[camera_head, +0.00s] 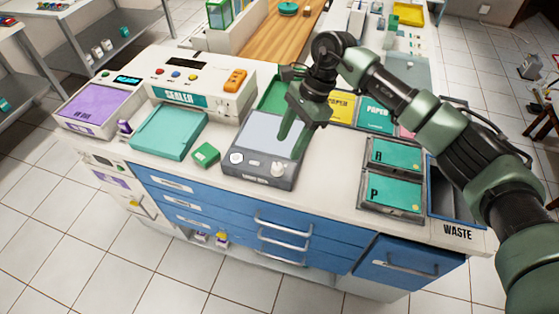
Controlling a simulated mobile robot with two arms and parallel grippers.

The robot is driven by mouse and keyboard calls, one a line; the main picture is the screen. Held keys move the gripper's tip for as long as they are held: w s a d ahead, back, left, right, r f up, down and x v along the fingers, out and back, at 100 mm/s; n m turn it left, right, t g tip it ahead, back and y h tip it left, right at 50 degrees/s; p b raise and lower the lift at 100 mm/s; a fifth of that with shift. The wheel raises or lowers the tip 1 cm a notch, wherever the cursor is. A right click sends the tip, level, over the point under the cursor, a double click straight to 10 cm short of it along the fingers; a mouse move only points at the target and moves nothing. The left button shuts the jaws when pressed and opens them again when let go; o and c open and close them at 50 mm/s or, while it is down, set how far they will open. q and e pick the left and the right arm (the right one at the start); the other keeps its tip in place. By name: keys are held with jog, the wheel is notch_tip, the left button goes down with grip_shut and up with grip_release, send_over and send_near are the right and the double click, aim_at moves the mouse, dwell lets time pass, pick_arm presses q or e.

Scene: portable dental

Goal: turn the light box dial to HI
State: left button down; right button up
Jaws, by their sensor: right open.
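The light box (240,172) is a dark grey unit with a pale lit panel (266,133), standing on the white counter. On its front strip are a round white control (236,158) at left and a pale knob (278,170) at right. I cannot tell which one is the dial, and a HI mark is too small to read. My right gripper (292,143) is open, pointing down over the right part of the panel, behind and above the pale knob. Its fingers hide part of the panel. My left gripper is out of view.
A small green box (206,154) and a teal tray (167,131) lie left of the light box. The sealer (203,82) stands behind them. Teal A and P boxes (395,189) and the waste opening (452,202) are at right. Bare counter lies between light box and boxes.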

aim_at(278, 166)
jog(key=p+x, duration=0.2)
jog(key=x, duration=0.5)
jog(key=shift+a+r, duration=0.1)
jog(key=shift+s+a+f, duration=0.1)
jog(key=shift+f, duration=0.2)
grip_shut()
